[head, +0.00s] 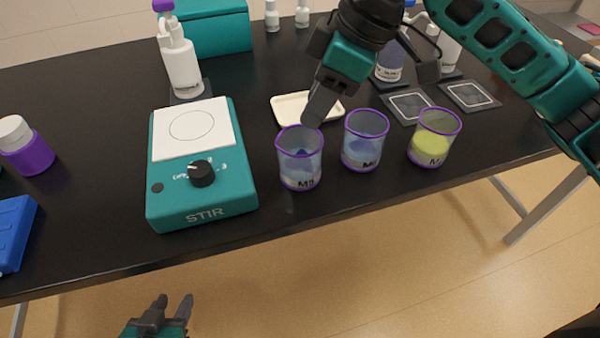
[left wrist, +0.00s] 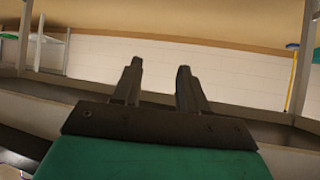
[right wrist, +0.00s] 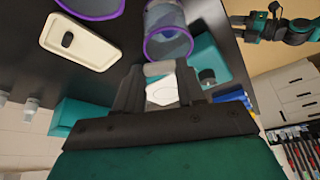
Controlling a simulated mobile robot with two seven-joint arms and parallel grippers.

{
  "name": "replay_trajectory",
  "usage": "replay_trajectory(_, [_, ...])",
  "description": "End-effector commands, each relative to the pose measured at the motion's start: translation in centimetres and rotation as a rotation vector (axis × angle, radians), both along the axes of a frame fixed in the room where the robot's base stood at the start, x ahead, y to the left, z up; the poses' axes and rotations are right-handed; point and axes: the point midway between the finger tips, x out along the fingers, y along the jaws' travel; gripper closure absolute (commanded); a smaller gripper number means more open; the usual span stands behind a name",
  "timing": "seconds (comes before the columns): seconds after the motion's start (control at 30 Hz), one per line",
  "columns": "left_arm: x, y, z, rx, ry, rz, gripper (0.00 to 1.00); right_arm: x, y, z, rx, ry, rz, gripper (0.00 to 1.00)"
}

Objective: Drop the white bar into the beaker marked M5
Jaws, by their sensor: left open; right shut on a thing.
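Three purple-rimmed beakers stand in a row near the front edge in the head view: the left beaker (head: 299,168), the middle beaker (head: 362,150) and the right beaker (head: 431,145). Their labels begin with M, but I cannot read the numbers surely. My right gripper (head: 313,117) points down at the left beaker's rim. In the right wrist view it (right wrist: 158,80) is shut on a pale bar (right wrist: 158,69), with a beaker (right wrist: 168,25) just beyond the fingertips. My left gripper (head: 172,307) is open and empty, below the table's front edge; it also shows in the left wrist view (left wrist: 160,75).
A white tray (head: 283,112) lies behind the beakers; a dark bar (right wrist: 68,40) lies in it. A teal stirrer (head: 203,187) stands left of the beakers. A white bottle (head: 182,68) and dark mats (head: 471,97) are farther back.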

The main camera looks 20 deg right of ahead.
Motion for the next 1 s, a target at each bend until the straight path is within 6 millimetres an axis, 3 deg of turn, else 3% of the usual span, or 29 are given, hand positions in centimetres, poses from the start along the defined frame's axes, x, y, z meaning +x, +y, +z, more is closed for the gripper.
replay_trajectory(0.03, [0.2, -0.4, -0.9, -0.008, -0.002, -0.005, 0.57, 0.0, 0.0, -1.2, 0.001, -0.002, 0.001, 0.89])
replay_trajectory(0.23, [1.1, -1.6, -0.9, -0.033, -0.019, -0.021, 0.57, 0.0, 0.0, -2.6, 0.000, -0.001, 0.000, 0.89])
replay_trajectory(0.77, [1.9, -1.9, -0.5, -0.036, -0.036, -0.035, 0.57, 0.0, 0.0, -3.1, 0.000, 0.000, 0.000, 0.89])
replay_trajectory(0.8, [1.9, -1.9, -0.5, -0.036, -0.036, -0.035, 0.57, 0.0, 0.0, -3.1, 0.000, 0.000, 0.000, 0.59])
replay_trajectory(1.0, [1.8, -1.9, -0.7, -0.035, -0.032, -0.035, 0.57, 0.0, 0.0, -3.1, 0.000, 0.000, 0.000, 0.40])
